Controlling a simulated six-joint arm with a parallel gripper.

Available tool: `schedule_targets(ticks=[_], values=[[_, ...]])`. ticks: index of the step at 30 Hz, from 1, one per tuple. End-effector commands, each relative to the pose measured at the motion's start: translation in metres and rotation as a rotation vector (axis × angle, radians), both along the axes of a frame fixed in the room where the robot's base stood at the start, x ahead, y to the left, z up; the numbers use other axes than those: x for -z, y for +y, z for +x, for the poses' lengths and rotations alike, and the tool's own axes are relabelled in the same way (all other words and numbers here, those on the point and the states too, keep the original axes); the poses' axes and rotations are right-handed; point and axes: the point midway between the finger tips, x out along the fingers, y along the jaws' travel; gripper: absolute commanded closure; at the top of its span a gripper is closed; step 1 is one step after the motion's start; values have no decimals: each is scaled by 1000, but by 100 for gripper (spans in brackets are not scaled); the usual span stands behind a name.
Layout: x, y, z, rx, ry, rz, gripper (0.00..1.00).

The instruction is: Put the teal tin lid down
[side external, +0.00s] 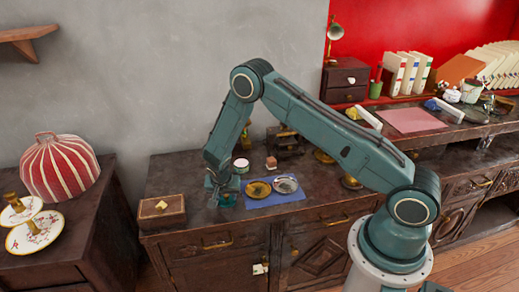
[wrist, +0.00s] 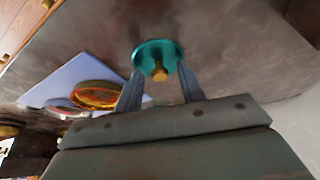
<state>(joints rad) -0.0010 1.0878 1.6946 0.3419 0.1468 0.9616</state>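The fingertips overlap the lid's edges in the picture. In the side view my gripper (side external: 222,192) is low over the cabinet top, left of the blue mat (side external: 275,200), and the lid is mostly hidden there.
A gold dish (side external: 258,189) and a silver dish (side external: 286,184) sit on the mat. A wooden box (side external: 161,211) stands left of my gripper. A round tin (side external: 241,165) and a small block (side external: 271,163) stand behind. A striped cozy (side external: 60,168) is far left.

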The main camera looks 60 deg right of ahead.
Motion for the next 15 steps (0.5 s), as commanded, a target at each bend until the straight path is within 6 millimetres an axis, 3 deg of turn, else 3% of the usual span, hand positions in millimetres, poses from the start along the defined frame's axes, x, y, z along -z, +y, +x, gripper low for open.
schedule_targets(ticks=[8, 15], values=[[-8, 2, 0, 0, -1, 0, 61], [-30, 10, -5, -1, -2, 0, 61]])
